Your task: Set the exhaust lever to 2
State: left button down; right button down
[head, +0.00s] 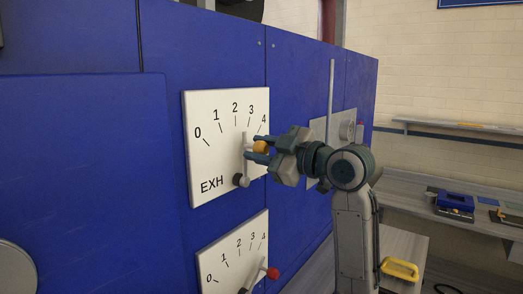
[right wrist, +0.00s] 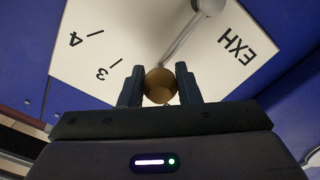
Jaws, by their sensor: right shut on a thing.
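The white EXH dial plate (head: 210,150) is on the blue machine wall, marked 0 to 4. Its grey lever (head: 246,160) rises from a dark pivot at the bottom of the plate, pointing up between the 2 and 3 marks; the exact reading is hard to tell. A yellow-orange knob (head: 260,147) tops the lever. My right gripper (head: 262,150) is shut on this knob from the right. In the right wrist view the knob (right wrist: 160,85) is between both fingers, with the marks 3 and 4 to its left. My left gripper is out of view.
A second dial plate (head: 235,255) with a red-knobbed lever is just below. A grey panel (head: 340,128) with a round control is on the wall behind my right arm. A bench (head: 450,190) with a blue tray and a yellow-handled item are at the right.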

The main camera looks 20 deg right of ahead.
jog(key=c, duration=1.1)
grip_release()
jog(key=shift+s+d+f, duration=0.1)
jog(key=shift+s+d, duration=0.05)
jog(key=shift+s, duration=0.05)
jog(key=shift+b+v, duration=2.4)
jog(key=shift+v, duration=2.8)
